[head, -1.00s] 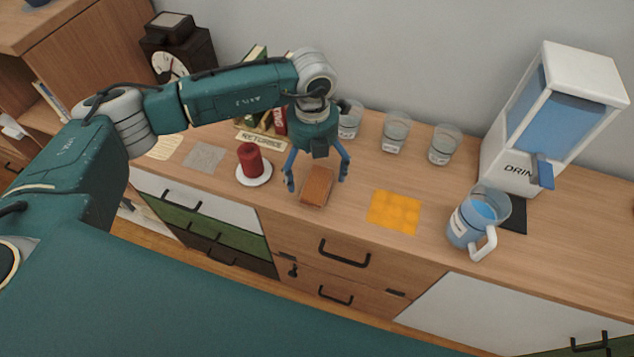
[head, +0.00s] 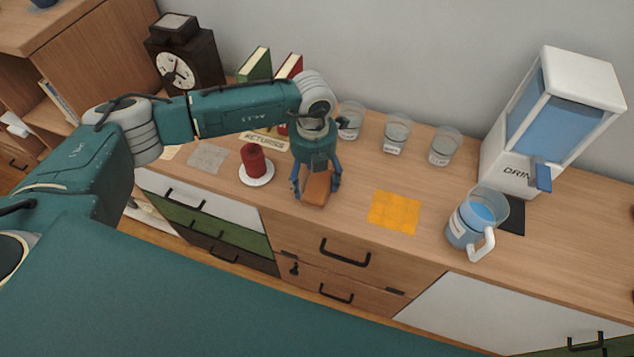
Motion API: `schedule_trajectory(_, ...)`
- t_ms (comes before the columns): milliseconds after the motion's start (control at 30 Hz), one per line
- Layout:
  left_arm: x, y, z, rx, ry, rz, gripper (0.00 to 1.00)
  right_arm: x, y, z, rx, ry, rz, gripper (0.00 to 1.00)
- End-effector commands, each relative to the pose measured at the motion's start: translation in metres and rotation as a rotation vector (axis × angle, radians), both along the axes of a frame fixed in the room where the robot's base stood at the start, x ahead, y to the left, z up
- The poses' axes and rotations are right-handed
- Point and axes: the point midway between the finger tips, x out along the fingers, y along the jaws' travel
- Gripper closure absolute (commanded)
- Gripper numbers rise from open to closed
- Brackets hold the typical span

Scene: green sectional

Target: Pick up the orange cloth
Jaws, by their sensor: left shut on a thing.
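My left gripper (head: 316,188) is over the wooden counter, its blue fingers on either side of an orange-brown block-shaped thing (head: 317,191) and shut on it. The thing sits at or very near the counter top; I cannot tell whether it is a folded cloth. A flat, bright yellow-orange square cloth (head: 394,211) lies on the counter to the right of the gripper, apart from it. My right gripper is not in view.
A red candle (head: 252,159) on a white saucer (head: 257,181) stands close left of the gripper. A grey flat square (head: 207,157) lies farther left. Several glasses stand behind. A pitcher (head: 474,224) and a drink dispenser (head: 551,120) stand at right.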

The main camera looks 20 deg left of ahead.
Motion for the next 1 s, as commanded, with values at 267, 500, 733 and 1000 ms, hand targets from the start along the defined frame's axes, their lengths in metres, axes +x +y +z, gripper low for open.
schedule_trajectory(267, 0.001, 0.0, 0.013, -0.001, -0.003, 0.001, 0.52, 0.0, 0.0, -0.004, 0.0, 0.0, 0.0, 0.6)
schedule_trajectory(500, 0.002, 0.0, 0.061, -0.001, -0.007, -0.001, 0.52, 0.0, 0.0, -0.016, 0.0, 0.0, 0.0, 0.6)
schedule_trajectory(733, 0.002, 0.0, 0.129, -0.002, -0.007, 0.0, 0.52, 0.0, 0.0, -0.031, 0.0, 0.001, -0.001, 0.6)
schedule_trajectory(1000, 0.001, 0.0, 0.184, -0.001, -0.003, 0.0, 0.52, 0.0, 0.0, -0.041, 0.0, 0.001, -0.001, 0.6)
